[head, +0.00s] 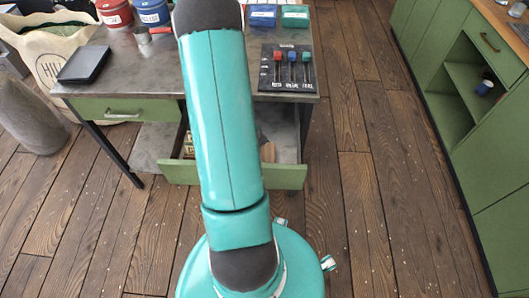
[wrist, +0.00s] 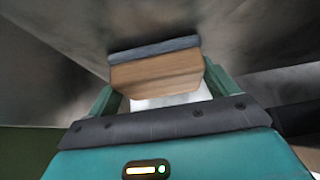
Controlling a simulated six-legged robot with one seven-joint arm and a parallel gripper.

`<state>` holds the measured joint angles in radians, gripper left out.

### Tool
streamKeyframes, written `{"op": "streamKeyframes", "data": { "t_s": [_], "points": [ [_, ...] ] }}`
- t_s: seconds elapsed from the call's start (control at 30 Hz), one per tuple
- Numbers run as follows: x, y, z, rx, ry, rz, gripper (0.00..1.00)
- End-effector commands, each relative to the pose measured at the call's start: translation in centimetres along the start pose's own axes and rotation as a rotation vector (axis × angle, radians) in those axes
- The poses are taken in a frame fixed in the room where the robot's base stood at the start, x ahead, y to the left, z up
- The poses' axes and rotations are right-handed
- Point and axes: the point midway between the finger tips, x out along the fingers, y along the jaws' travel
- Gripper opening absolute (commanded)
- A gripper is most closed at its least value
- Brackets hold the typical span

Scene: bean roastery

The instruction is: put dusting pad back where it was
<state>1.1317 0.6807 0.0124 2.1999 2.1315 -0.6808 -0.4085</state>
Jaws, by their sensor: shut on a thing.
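The dusting pad, a wooden block (wrist: 155,75) with a grey layer along its far side, is between the two teal fingers of my gripper (wrist: 160,88) in the wrist view. My gripper is shut on it. The grey side faces a grey metal-like surface; I cannot tell whether it touches it. In the head view my own arm hides the gripper and the pad. A green-fronted drawer (head: 285,177) under the workbench is pulled open, and my arm crosses in front of it.
A sack (head: 45,45) stands at left. Green cabinets (head: 470,110) line the right; floor between is clear.

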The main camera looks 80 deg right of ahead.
Motion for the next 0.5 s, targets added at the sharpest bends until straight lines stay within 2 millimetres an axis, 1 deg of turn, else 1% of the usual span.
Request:
{"op": "streamKeyframes", "data": {
  "t_s": [0.27,0.3,0.37,0.5],
  "points": [
    [0.16,0.01,0.11,0.0,0.0,0.0,0.68],
    [0.22,0.01,0.15,0.0,0.0,0.0,0.88],
    [0.18,0.0,0.13,0.0,0.0,0.0,0.99],
    [0.17,0.0,0.13,0.0,0.0,0.0,1.0]
  ]
}}
